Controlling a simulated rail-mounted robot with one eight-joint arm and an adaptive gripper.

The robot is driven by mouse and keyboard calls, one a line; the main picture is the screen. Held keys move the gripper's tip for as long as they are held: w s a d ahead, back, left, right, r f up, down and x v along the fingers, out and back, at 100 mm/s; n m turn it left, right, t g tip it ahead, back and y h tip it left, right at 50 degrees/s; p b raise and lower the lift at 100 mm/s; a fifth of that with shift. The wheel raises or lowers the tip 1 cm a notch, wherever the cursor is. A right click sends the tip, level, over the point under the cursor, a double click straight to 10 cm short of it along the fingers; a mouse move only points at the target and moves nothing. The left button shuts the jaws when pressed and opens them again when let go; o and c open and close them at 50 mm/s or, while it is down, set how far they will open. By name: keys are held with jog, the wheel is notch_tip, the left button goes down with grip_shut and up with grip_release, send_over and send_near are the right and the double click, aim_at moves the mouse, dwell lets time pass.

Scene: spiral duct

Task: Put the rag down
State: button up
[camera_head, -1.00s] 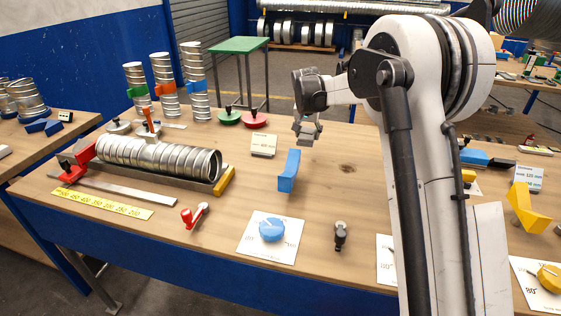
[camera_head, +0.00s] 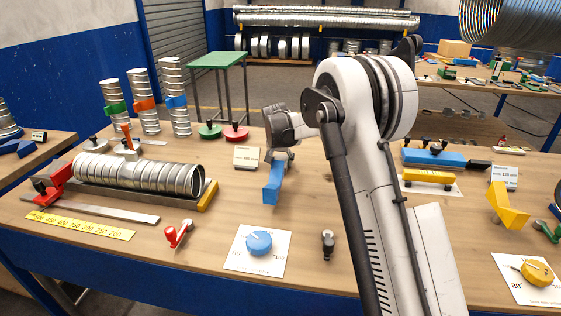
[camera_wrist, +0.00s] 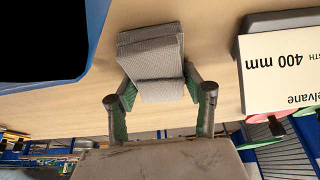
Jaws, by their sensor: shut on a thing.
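The rag (camera_wrist: 155,58) is a grey folded, ribbed cloth between the two green-sided fingers of my gripper (camera_wrist: 158,86) in the wrist view. My gripper is shut on it. In the head view my gripper (camera_head: 281,150) is low over the wooden bench (camera_head: 330,190), just behind the blue angled block (camera_head: 273,183). Only a small part of the rag shows there, and I cannot tell whether it touches the bench top.
The white "400 mm" card (camera_head: 246,157) stands left of my gripper; it also shows in the wrist view (camera_wrist: 280,70). A spiral duct (camera_head: 140,172) lies further left. A blue dial (camera_head: 258,242) and a small dark clamp (camera_head: 328,243) are in front.

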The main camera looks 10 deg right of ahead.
jog(key=shift+f, duration=0.25)
jog(key=o, duration=1.1)
jog(key=shift+o, duration=0.2)
